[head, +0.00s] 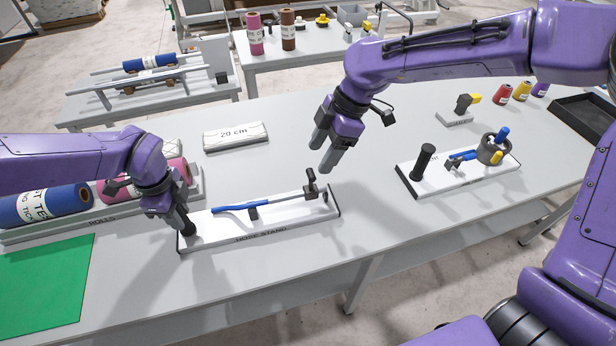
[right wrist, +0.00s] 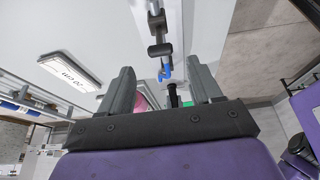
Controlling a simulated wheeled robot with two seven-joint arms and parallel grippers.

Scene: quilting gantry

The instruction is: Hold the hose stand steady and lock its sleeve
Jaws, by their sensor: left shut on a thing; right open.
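The hose stand (head: 275,230) is a long white board on the table, labelled on its front edge. A blue hose (head: 239,207) lies along it, with a dark block under its middle. A dark sleeve fitting with an upright lever (head: 311,186) sits near the stand's right end; dark fittings also show in the right wrist view (right wrist: 160,50). My left gripper (head: 186,226) is shut on the black post at the stand's left end and mostly hides it. My right gripper (head: 326,150) is open and empty, above and behind the stand's right end, apart from the lever.
A second white board (head: 440,184) with a black post and blue hose stands to the right. A "20 cm" block (head: 235,135) lies behind the stand. Fabric rolls (head: 45,206) and a green sheet (head: 42,285) are at left. A black tray (head: 588,117) is at far right.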

